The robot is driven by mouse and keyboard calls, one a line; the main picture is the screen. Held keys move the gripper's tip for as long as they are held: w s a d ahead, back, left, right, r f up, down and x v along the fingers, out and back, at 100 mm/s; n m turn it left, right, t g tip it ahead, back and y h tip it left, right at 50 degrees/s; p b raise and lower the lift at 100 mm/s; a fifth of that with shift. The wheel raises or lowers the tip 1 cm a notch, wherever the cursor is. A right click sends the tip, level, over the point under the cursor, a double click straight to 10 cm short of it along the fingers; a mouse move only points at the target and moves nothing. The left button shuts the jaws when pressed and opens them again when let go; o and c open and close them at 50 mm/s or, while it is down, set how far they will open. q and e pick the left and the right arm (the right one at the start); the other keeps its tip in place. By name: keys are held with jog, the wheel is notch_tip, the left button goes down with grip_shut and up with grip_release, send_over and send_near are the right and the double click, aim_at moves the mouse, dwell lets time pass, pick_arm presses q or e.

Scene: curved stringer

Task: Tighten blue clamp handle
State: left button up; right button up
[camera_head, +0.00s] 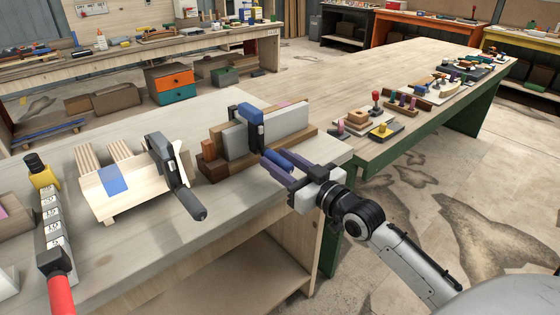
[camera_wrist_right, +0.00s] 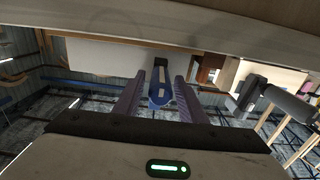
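The blue clamp (camera_head: 250,118) grips a grey board (camera_head: 285,122) standing upright against a brown wooden block on the near workbench. Its blue handle (camera_head: 278,161) sticks out toward my right gripper (camera_head: 282,168). The right gripper's purple fingers are open on either side of the handle. In the right wrist view, the handle (camera_wrist_right: 160,92) lies between the two fingers (camera_wrist_right: 160,98), with visible gaps on both sides. My left gripper is out of view.
A dark grey clamp (camera_head: 168,165) holds a pale wooden piece (camera_head: 115,185) to the left. A red-handled clamp (camera_head: 60,290) is at the near left. The bench top (camera_head: 235,215) in front is clear. Small tools and parts stand along the long bench at right.

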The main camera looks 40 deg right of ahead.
grip_shut()
jog(key=shift+r+m+p, duration=0.15)
jog(key=shift+m+p, duration=0.7)
jog(key=shift+m, duration=0.15)
jog(key=shift+m+p, duration=0.6)
jog(key=shift+m, duration=0.6)
jog(key=shift+d+m, duration=0.1)
jog(key=shift+m, duration=0.8)
jog(key=m, duration=0.3)
jog(key=shift+m, duration=0.3)
jog(key=m, duration=0.6)
jog(key=shift+f+y, duration=0.25)
jog(key=shift+y, duration=0.15)
jog(key=m, duration=0.5)
jog(key=shift+f+m, duration=0.1)
jog(key=shift+m, duration=0.3)
jog(key=m, duration=0.4)
jog(key=shift+m, duration=0.3)
jog(key=m, duration=0.4)
jog(key=shift+f+m, duration=0.1)
jog(key=shift+m, duration=0.2)
jog(key=shift+m+h, duration=0.4)
jog(key=shift+m, duration=2.1)
